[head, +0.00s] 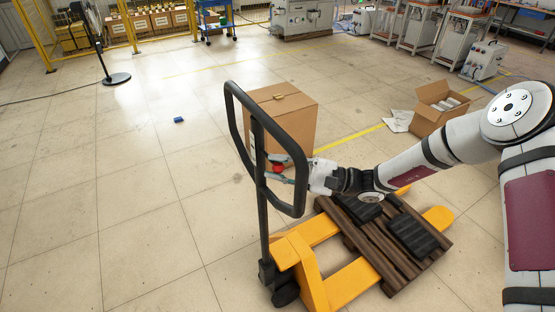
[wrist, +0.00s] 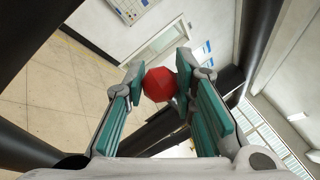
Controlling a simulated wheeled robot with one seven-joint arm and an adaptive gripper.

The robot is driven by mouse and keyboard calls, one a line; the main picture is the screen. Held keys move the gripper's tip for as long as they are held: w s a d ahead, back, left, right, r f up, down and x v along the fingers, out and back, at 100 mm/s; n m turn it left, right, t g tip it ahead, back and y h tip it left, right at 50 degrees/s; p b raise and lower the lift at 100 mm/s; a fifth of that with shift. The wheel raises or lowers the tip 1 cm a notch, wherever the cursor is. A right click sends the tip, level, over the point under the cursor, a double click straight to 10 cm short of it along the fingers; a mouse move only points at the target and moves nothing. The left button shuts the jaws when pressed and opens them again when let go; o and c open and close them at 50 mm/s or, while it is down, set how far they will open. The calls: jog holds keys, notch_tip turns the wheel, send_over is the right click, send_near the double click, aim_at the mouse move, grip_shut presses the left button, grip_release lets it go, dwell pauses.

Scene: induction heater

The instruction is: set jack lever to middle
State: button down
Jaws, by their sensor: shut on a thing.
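The yellow pallet jack (head: 309,262) stands on the floor with its black loop handle (head: 233,115) upright. The red knob of the jack lever (head: 277,169) shows inside the handle loop. In the wrist view the red lever knob (wrist: 159,84) sits between the teal-padded fingers of my gripper (wrist: 160,88). My gripper (head: 296,178) reaches the handle from the right in the head view and is shut on the knob. The lever's exact setting cannot be told. Black handle bars pass close on both sides of my gripper in the wrist view.
A dark wooden pallet (head: 379,245) with black items lies on the forks. A closed cardboard box (head: 283,115) stands behind the handle. An open box (head: 440,105) is farther right. A small blue object (head: 178,120) lies on the floor. The floor at left is mostly clear.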

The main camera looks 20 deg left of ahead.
jog(key=shift+f+n+g+y, duration=0.3)
jog(key=shift+f+n+g, duration=0.25)
jog(key=shift+n, duration=0.15)
jog(key=c, duration=1.3)
grip_release()
jog(key=v, duration=1.2)
jog(key=shift+r, duration=0.1)
